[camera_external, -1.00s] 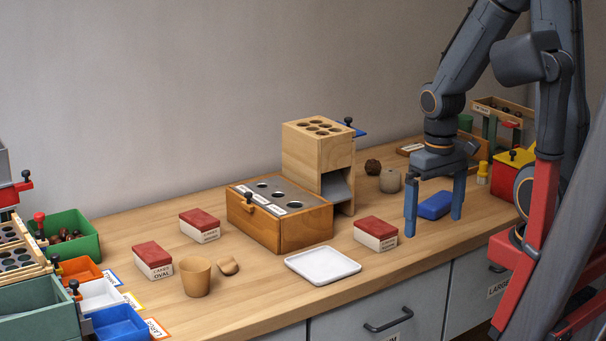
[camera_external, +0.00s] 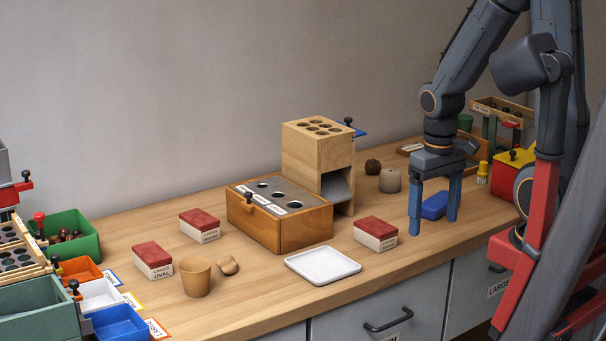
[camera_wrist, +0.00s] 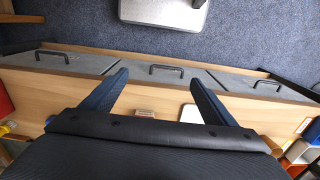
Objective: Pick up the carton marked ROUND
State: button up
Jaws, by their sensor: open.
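Three red-lidded cartons with pale labelled sides stand on the wooden bench. One carton (camera_external: 375,233) is right of the white tray, one (camera_external: 199,225) is at the back left, and one (camera_external: 152,261) at the front left reads OVAL. The labels on the other two are too small to read surely, so I cannot tell which says ROUND. My gripper (camera_external: 433,227) is open and empty, pointing down over the bench to the right of the nearest carton. In the wrist view, a small pale carton side (camera_wrist: 146,113) shows between the fingers, beyond the gripper body.
A white tray (camera_external: 322,266) lies near the front edge, also in the wrist view (camera_wrist: 190,113). A blue block (camera_external: 434,205) lies behind my fingers. A wooden box with holes (camera_external: 307,232), a tall wooden stand (camera_external: 317,151) and a cup (camera_external: 196,278) stand to the left.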

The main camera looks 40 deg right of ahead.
jog(key=shift+c, duration=0.7)
